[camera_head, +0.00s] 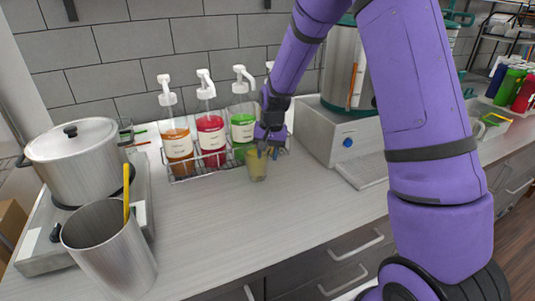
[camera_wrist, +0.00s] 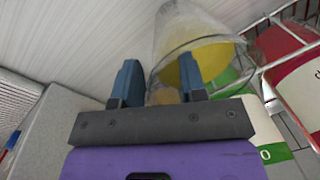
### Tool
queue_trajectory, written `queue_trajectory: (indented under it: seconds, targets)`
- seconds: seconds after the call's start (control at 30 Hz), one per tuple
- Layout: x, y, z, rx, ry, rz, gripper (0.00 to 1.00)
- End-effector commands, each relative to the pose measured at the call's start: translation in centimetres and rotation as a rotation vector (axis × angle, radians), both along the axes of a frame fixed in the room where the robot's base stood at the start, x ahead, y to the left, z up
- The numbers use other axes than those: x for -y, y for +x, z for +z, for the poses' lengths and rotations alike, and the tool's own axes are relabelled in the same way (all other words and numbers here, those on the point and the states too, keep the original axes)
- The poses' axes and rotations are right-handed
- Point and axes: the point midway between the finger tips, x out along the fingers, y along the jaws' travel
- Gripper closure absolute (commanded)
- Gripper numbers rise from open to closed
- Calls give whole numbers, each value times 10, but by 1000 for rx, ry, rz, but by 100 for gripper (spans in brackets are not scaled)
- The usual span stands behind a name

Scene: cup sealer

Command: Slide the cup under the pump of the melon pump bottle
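The clear cup (camera_head: 257,167) with yellowish contents stands on the counter in front of the bottle rack, close to the green bottle (camera_head: 243,128). The bottle names are too small to read; the green one looks like melon. Its white pump (camera_head: 243,77) rises above the cup's back left. My gripper (camera_head: 268,147) is low, just behind and right of the cup in the head view.
The wire rack (camera_head: 183,174) also holds an orange bottle (camera_head: 178,145) and a red bottle (camera_head: 211,140). Another pump top is mostly hidden by my arm. A grey machine (camera_head: 335,135) stands right; a pot (camera_head: 75,160) and metal cup (camera_head: 110,250) stand left.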

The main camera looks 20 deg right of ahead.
Motion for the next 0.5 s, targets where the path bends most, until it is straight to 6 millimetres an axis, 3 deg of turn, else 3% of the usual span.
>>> queue_trajectory:
  seconds: [0.5]
  targets:
    - [9,-3,84,3,0,0,62]
